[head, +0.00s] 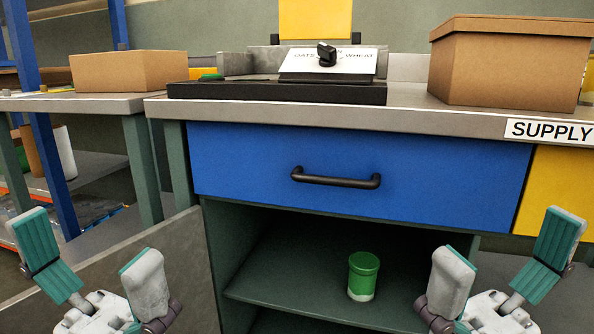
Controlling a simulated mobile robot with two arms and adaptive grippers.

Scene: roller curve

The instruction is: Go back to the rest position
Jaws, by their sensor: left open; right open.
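My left gripper (92,272) is at the lower left of the head view, fingers spread wide, open and empty. My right gripper (503,268) is at the lower right, also spread open and empty. Both point upward and appear apart from the workbench. Between them, further back, a green canister (363,276) with a pale lower band stands upright on the shelf under the bench. The rest of both arms is out of view.
The blue drawer (365,175) with a black handle (335,178) is shut. On the bench top (410,108) are a black slab (275,92) with a label card (327,64) and a lidded cardboard box (505,70). Another box (128,71) is on the left table.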

